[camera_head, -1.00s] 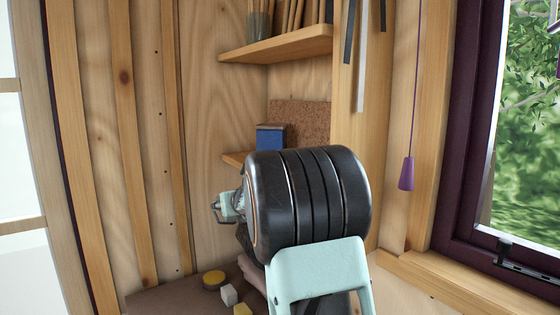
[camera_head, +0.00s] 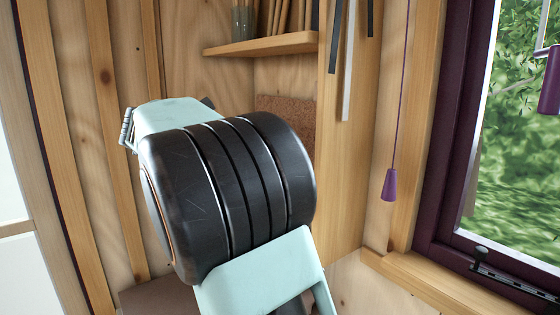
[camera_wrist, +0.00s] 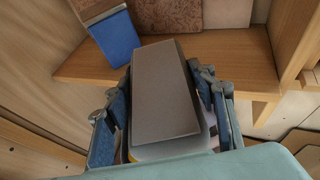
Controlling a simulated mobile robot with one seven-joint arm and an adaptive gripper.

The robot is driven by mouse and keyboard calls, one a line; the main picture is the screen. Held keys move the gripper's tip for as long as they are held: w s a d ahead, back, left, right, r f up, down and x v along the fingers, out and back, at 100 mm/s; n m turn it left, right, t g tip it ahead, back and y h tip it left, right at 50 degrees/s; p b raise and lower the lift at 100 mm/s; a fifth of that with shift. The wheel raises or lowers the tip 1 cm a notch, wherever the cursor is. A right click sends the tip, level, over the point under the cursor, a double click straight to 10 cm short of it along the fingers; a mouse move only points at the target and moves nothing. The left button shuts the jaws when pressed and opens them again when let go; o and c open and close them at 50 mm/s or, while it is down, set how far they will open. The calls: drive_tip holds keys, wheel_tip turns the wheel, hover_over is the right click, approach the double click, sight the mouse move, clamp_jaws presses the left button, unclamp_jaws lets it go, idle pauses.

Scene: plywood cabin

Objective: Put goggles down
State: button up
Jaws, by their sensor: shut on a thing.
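In the wrist view my gripper (camera_wrist: 162,85) has its two blue-grey fingers on either side of a flat, grey-brown, block-like thing (camera_wrist: 165,100). It is shut on this thing, which has a paler rounded part beneath. I cannot make out lenses or a strap, so I cannot tell whether it is the goggles. The held thing is in front of a wooden shelf (camera_wrist: 245,68); whether it touches the shelf is unclear. In the head view my arm hides the gripper and what it holds.
A blue box (camera_wrist: 115,40) with a brown top stands on the shelf at the left. A brown board (camera_wrist: 165,15) leans behind. Bare shelf shows to the right. In the head view an upper shelf (camera_head: 262,44), a purple pull cord handle (camera_head: 390,186) and a window (camera_head: 520,150) are near.

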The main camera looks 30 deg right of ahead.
drive_tip(key=d+p, duration=0.1)
drive_tip(key=d, duration=0.5)
drive_tip(key=w+d+f+p, duration=0.1)
drive_tip(key=d, duration=0.6)
drive_tip(key=w+d+f+p, duration=0.1)
drive_tip(key=d, duration=0.5)
drive_tip(key=shift+w+d+p, duration=0.25)
drive_tip(key=shift+p, duration=0.1)
drive_tip(key=shift+a+f, duration=0.1)
drive_tip(key=shift+f, duration=0.25)
wheel_tip(320, 180, down, 3)
drive_tip(key=shift+f, duration=0.1)
drive_tip(key=shift+d+f, duration=0.25)
drive_tip(key=shift+f, duration=0.25)
drive_tip(key=shift+f, duration=0.15)
drive_tip(key=o, duration=1.2)
